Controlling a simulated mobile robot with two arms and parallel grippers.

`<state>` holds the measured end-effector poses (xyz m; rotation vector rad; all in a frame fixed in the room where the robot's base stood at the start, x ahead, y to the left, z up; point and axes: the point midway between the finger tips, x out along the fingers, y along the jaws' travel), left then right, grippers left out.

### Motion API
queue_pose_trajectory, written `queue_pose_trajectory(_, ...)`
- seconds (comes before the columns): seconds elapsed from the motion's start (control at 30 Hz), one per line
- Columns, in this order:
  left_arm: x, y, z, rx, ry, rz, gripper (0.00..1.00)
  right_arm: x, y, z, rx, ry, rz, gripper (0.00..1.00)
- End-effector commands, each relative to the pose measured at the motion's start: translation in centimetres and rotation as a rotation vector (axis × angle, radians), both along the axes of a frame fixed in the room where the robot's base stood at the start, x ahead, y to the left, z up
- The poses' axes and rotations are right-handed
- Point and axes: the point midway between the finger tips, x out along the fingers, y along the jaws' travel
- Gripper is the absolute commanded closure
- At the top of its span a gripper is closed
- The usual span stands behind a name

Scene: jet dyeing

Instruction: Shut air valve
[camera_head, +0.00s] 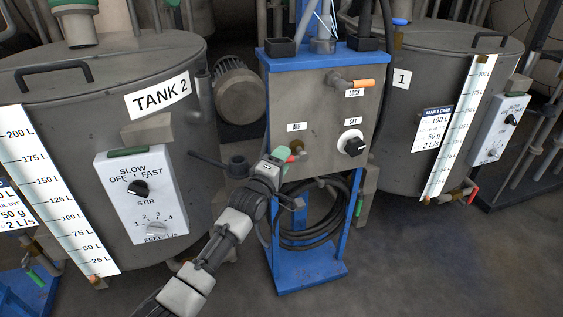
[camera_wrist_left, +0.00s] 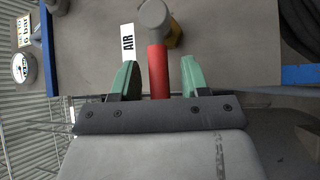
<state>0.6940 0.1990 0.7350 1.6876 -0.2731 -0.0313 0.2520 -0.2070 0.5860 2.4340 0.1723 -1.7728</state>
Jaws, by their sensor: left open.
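The air valve has a red handle (camera_wrist_left: 158,72) and a grey round head (camera_wrist_left: 155,14), below the AIR label (camera_head: 296,127) on the grey panel. In the head view the valve (camera_head: 297,146) is partly hidden by my left gripper (camera_head: 286,155), and a bit of red shows at its tips. In the left wrist view my left gripper (camera_wrist_left: 159,62) is open, with one green finger on each side of the red handle. Gaps show between the handle and both fingers. My right gripper is not in view.
The panel also carries an orange LOCK handle (camera_head: 364,84) and a black SET knob (camera_head: 352,143). A blue frame (camera_head: 310,268) holds a coiled black hose (camera_head: 325,225) below. Tank 2 (camera_head: 105,85) stands left and tank 1 (camera_head: 432,80) right. Floor (camera_head: 420,260) is clear at right front.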

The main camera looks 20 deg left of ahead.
Motion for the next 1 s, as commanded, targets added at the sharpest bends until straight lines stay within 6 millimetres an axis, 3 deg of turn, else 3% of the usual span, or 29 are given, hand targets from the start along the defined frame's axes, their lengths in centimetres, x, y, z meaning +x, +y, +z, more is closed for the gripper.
queue_pose_trajectory(0.17,-0.02,-0.02,0.02,0.000,0.000,0.000,0.55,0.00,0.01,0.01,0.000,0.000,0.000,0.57)
queue_pose_trajectory(0.47,-0.03,-0.01,0.00,0.000,0.000,0.000,1.00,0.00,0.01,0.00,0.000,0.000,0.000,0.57)
queue_pose_trajectory(1.0,-0.04,0.01,-0.50,-0.030,-0.020,0.000,1.00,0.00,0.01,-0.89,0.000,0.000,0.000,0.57)
